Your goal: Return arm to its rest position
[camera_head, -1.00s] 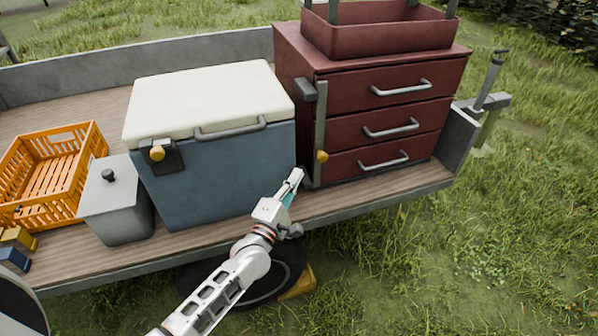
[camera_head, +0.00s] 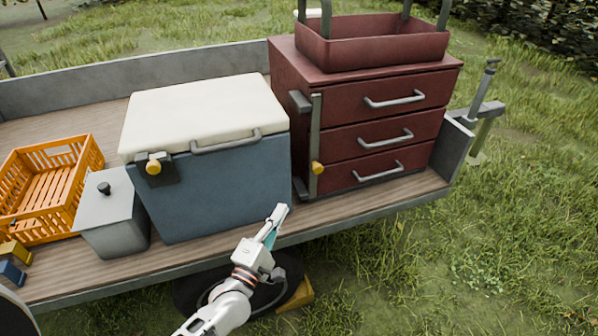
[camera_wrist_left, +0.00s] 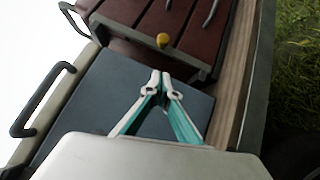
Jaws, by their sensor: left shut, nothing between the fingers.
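My left arm comes in from the bottom of the head view, with its white and teal left gripper (camera_head: 277,218) at the trailer's front edge. The gripper is in front of the lower right corner of the blue cooler (camera_head: 225,185) and seems apart from it. In the left wrist view its fingertips (camera_wrist_left: 160,76) are together with nothing between them. The cooler's blue side (camera_wrist_left: 95,100) fills the space behind the fingers there. My right gripper is not in view.
A dark red drawer cabinet (camera_head: 380,136) with a red tray (camera_head: 375,45) on top stands right of the cooler. A lidded grey bin (camera_head: 115,225) and an orange crate (camera_head: 80,160) stand left. The trailer bed (camera_head: 330,208) ends in front; grass (camera_head: 450,260) lies open at right.

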